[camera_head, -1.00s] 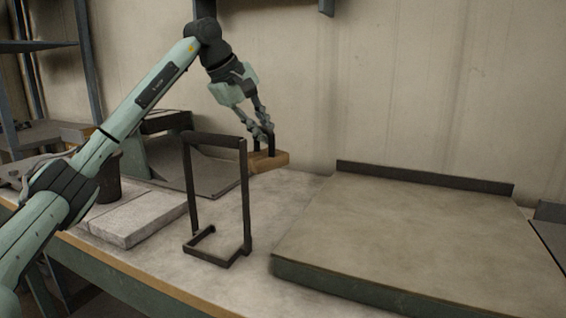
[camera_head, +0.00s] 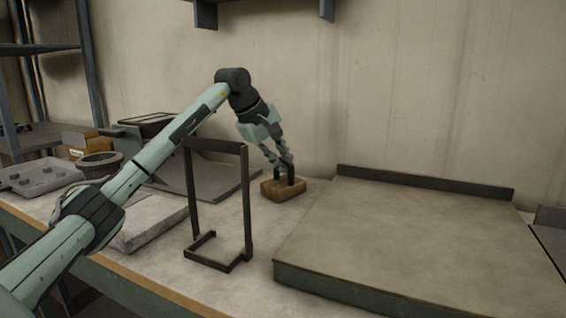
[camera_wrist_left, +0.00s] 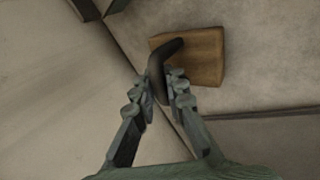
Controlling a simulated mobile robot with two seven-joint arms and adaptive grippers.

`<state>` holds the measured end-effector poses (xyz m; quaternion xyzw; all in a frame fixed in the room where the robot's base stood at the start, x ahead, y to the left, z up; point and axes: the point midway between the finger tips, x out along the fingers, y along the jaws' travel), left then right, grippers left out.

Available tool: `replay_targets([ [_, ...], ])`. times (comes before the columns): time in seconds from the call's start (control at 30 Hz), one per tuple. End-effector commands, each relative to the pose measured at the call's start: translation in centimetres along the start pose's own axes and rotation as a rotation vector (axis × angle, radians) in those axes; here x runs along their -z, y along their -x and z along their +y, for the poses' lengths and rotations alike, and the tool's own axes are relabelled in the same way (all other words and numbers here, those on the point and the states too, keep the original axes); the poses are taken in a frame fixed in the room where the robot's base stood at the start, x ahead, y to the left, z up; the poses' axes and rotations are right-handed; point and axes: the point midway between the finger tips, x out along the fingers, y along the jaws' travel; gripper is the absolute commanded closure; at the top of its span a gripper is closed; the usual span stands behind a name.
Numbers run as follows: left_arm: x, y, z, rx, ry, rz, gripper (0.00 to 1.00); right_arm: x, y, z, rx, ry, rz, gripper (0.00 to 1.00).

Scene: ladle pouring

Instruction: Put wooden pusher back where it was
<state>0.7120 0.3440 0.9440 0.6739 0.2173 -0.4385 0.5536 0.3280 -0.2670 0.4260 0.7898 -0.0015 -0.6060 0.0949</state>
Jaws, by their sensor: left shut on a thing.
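The wooden pusher is a brown wooden block (camera_head: 284,190) with a dark handle. In the head view it is at the table's back, between the dark metal frame and the large raised slab. My left gripper (camera_head: 284,166) is above the block, shut on the handle. In the left wrist view the gripper (camera_wrist_left: 164,90) has its fingers on both sides of the dark handle (camera_wrist_left: 168,50), and the block (camera_wrist_left: 200,58) lies beyond. The block appears at or very near the tabletop; contact underneath is hard to tell. My right gripper is not in view.
The upright dark metal frame (camera_head: 247,200) stands in front and left of the pusher. The large raised slab (camera_head: 410,235) with a dark back rail is to the right. A dark flat plate (camera_head: 213,180), a light slab (camera_head: 150,228) and a grey tray (camera_head: 45,175) are to the left.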

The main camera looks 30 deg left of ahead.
Motion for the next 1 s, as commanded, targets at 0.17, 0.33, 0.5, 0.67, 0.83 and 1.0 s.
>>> replay_targets([
  [0.17, 0.0, -0.2, -0.2, 0.001, 0.0, 0.0, 0.81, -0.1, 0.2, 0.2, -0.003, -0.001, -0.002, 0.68],
  [0.33, 0.0, -0.2, -0.2, 0.001, 0.0, 0.0, 0.67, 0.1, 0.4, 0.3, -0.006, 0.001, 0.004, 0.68],
  [0.5, 0.0, -0.2, -0.2, 0.001, 0.0, 0.0, 0.67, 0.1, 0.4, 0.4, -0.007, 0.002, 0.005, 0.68],
  [0.67, 0.1, 0.5, 0.1, -0.001, 0.0, 0.001, 0.67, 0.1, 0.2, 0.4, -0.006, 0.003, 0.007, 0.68],
  [0.83, 0.1, 3.4, 0.1, -0.003, -0.001, 0.003, 0.67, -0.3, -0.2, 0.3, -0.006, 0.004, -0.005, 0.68],
  [1.0, 0.1, 7.2, 0.1, -0.004, 0.001, 0.003, 0.67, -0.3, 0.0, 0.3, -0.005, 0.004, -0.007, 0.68],
])
